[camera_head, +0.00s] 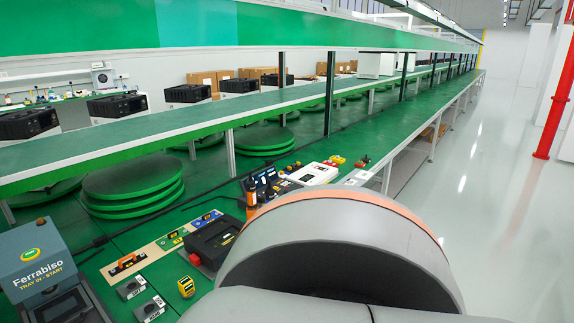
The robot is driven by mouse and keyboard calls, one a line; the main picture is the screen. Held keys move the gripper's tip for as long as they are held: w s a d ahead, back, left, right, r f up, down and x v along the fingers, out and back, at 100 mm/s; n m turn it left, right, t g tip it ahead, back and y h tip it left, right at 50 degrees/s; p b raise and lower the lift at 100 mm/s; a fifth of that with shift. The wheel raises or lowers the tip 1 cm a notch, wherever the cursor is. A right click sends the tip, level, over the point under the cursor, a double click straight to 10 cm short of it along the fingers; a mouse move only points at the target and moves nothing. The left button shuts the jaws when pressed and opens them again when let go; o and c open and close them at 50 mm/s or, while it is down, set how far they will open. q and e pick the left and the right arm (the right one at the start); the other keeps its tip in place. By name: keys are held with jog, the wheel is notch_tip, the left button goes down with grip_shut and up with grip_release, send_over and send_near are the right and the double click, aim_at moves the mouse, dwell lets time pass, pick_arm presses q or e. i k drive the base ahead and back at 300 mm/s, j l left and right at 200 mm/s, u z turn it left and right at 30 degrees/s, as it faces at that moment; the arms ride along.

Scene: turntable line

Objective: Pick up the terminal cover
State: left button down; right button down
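No part is clearly recognisable as the terminal cover from this view. On the green bench a beige board (150,254) carries an orange-handled piece (127,263) and small yellow and blue pieces (205,218). A black case-like unit (212,241) with red at its edge sits right of the board. Neither gripper is in view. A large grey rounded part of my own arm, with an orange band, fills the lower middle and right and hides part of the bench.
A blue-grey Ferrabiso box (38,262) stands at the lower left. Two small grey labelled boxes (149,309) and a yellow device (186,287) lie near the front. Green turntable discs (132,184) stand behind. A white unit (314,173) is farther along. The floor (500,190) at right is clear.

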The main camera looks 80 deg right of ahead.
aim_at(332, 164)
jog(key=z, duration=2.9)
jog(key=i+l+u, duration=0.1)
jog(key=i+l, duration=0.65)
jog(key=i, duration=0.2)
jog(key=i+l+u, duration=0.1)
jog(key=i+l, duration=0.65)
jog(key=i, duration=0.15)
